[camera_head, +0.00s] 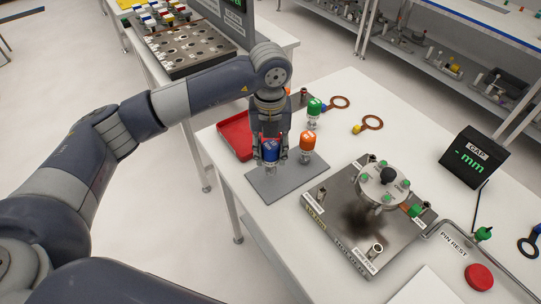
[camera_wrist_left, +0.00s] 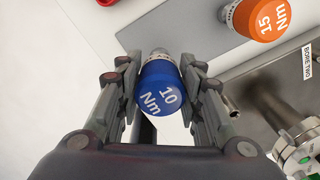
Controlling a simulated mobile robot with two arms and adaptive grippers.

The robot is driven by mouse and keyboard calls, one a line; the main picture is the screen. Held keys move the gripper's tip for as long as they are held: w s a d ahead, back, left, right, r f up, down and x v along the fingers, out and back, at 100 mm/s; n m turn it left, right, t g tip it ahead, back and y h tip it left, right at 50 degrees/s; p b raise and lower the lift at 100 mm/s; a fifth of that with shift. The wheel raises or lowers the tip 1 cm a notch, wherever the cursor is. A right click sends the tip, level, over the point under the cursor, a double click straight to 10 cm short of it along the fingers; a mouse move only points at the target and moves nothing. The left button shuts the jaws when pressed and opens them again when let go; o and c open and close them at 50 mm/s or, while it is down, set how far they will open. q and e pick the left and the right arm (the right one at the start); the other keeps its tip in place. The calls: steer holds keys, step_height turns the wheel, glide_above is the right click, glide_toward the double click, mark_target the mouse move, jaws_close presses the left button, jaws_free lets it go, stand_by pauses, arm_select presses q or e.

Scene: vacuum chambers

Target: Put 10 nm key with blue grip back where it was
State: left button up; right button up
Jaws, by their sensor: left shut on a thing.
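The 10 Nm key with the blue grip (camera_head: 270,150) is between the fingers of my left gripper (camera_head: 268,156), over the grey mat (camera_head: 262,188). In the left wrist view my left gripper (camera_wrist_left: 160,85) is shut on the blue grip (camera_wrist_left: 158,90), whose "10 Nm" label faces the camera. The key looks upright; I cannot tell whether its lower end touches the mat. The orange 15 Nm key (camera_head: 307,143) stands on the mat just to the right. A green key (camera_head: 314,108) stands farther back. My right gripper is not in view.
A red tray (camera_head: 236,136) lies left of the mat. The chamber fixture (camera_head: 345,225) with its round flange (camera_head: 383,187) is close on the right. Copper-coloured rings (camera_head: 373,122) lie behind. A gap display (camera_head: 475,158) and a red button (camera_head: 479,276) are farther right.

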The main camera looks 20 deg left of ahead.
mark_target(270, 160)
arm_select(q)
step_height(270, 160, down, 3)
steer(key=shift+r+p, duration=0.15)
steer(key=shift+p, duration=0.7)
steer(key=shift+f, duration=0.35)
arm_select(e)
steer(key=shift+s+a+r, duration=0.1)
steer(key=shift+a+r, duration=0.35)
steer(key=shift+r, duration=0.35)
arm_select(q)
steer(key=shift+f, duration=0.1)
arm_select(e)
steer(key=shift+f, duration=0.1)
